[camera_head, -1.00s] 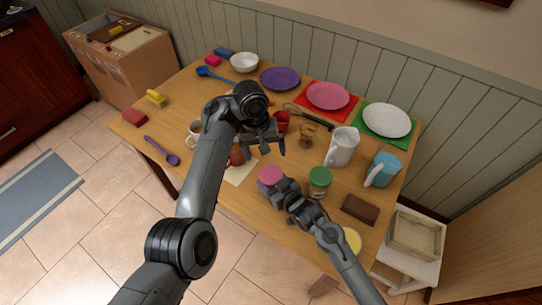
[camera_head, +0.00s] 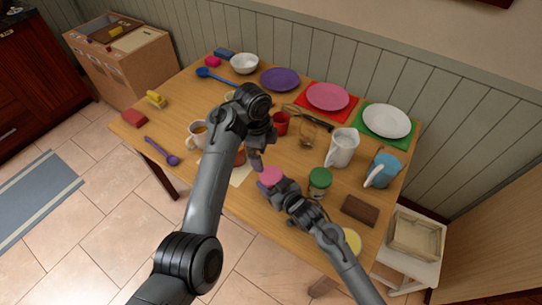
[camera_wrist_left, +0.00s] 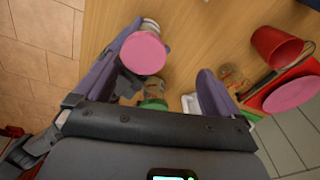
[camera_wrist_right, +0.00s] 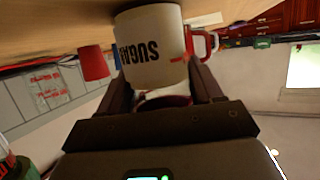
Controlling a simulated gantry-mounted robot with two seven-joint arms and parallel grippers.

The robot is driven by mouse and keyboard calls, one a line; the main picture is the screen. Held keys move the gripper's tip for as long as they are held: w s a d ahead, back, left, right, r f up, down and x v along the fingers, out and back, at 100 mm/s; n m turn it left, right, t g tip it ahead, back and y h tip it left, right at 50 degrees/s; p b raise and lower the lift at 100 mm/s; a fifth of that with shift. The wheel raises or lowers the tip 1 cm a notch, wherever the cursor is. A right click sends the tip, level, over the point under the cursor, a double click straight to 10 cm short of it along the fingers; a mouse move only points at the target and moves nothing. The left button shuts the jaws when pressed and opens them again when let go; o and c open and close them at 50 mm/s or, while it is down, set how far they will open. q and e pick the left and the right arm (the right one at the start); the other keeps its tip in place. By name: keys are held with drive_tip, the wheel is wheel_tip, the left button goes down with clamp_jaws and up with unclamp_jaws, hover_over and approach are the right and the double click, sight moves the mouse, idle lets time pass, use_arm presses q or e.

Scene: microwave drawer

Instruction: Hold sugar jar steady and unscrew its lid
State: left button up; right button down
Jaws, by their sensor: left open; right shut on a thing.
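The sugar jar (camera_wrist_right: 150,48) is white with black SUGAR lettering and sits between the fingers of my right gripper (camera_wrist_right: 157,75) in the right wrist view. Its pink lid (camera_head: 270,175) shows on top in the head view, with my right gripper (camera_head: 274,190) shut around the body below. My left gripper (camera_head: 260,155) is open and empty, just above and left of the lid. In the left wrist view the pink lid (camera_wrist_left: 143,53) lies close by the left finger of my left gripper (camera_wrist_left: 168,60), not centred between the fingers. The jar's body is mostly hidden there.
A green-lidded jar (camera_head: 320,178) stands right of the sugar jar. A white pitcher (camera_head: 342,147), blue pitcher (camera_head: 382,170) and brown block (camera_head: 360,210) are farther right. A red cup (camera_head: 281,123) and white mug (camera_head: 198,133) stand behind and left. The table's front left is fairly clear.

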sight(271, 175)
use_arm(q)
drive_tip(key=m, duration=0.2)
drive_tip(key=s+d+m, duration=0.1)
drive_tip(key=m, duration=0.1)
drive_tip(key=s+d+m+y, duration=0.1)
drive_tip(key=m, duration=0.1)
drive_tip(key=shift+s+r+m, duration=0.1)
drive_tip(key=shift+r+m, duration=0.1)
drive_tip(key=shift+m, duration=0.2)
drive_tip(key=shift+s+f+m, duration=0.15)
drive_tip(key=shift+f+m, duration=0.1)
drive_tip(key=shift+m, duration=0.15)
drive_tip(key=shift+d+f, duration=0.1)
drive_tip(key=shift+f, duration=3.65)
drive_tip(key=c, duration=1.2)
drive_tip(key=n, duration=0.6)
drive_tip(key=shift+n, duration=0.4)
